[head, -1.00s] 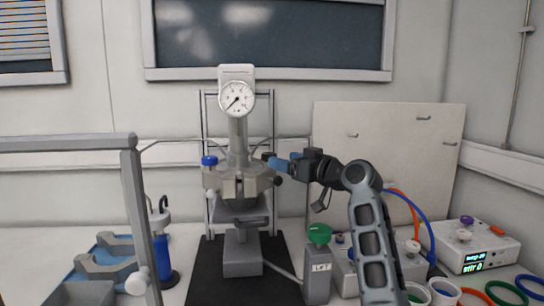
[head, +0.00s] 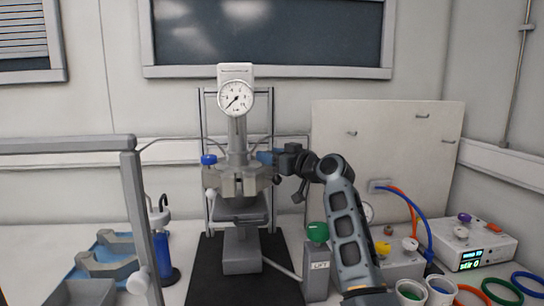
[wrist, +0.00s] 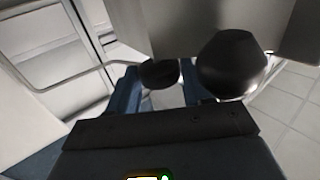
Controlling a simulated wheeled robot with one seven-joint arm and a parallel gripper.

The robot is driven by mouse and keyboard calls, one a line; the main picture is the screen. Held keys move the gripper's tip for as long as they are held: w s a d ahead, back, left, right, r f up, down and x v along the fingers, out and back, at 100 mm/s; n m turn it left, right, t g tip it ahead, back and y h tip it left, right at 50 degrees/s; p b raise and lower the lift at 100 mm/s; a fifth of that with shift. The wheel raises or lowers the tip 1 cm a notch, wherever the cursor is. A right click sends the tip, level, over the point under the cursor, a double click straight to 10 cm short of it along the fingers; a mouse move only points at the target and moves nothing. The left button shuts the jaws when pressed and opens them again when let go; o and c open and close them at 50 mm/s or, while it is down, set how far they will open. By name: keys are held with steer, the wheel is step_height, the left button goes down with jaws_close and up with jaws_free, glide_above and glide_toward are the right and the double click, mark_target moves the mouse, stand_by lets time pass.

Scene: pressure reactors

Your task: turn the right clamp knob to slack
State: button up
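The reactor (head: 238,183) stands in the middle with a metal clamp collar under its gauge column. A small dark knob (head: 277,180) shows at the collar's right side. A larger dark rounded knob (wrist: 231,63) is right of the fingers. Contact with either knob is unclear. I cannot tell which is the right clamp knob.
A blue knob (head: 208,160) is on the reactor's left. A green-topped lift box (head: 317,260) stands front right, near my arm. A grey frame (head: 135,205) rises at left. A control box (head: 475,245) and coloured rings sit at right.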

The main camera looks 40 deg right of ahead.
steer(key=c, duration=0.6)
steer(key=shift+f+y+b, duration=0.15)
steer(key=shift+y+b, duration=0.15)
steer(key=shift+b, duration=0.45)
steer(key=shift+d+f+n+y+b, duration=0.15)
steer(key=shift+n+y+b, duration=0.6)
steer(key=shift+b, duration=0.45)
steer(key=n+y+b, duration=0.1)
steer(key=b, duration=0.1)
steer(key=n+y+b, duration=0.1)
steer(key=y+b, duration=0.1)
steer(key=shift+d+g, duration=0.2)
steer(key=shift+g, duration=0.2)
steer(key=n+g+y+b, duration=0.1)
steer(key=y, duration=0.1)
steer(key=n+g+y+b, duration=0.1)
steer(key=y+b, duration=0.1)
steer(key=n+g+y+b, duration=0.1)
steer(key=n+y+b, duration=0.1)
steer(key=shift+w+d+r, duration=0.15)
steer(key=shift+w+r, duration=0.05)
steer(key=shift+r, duration=0.05)
steer(key=shift+w+n+g+y+b, duration=0.1)
steer(key=shift+n+g+y+b, duration=0.45)
steer(key=shift+n+g+y, duration=1.1)
steer(key=shift+g, duration=0.25)
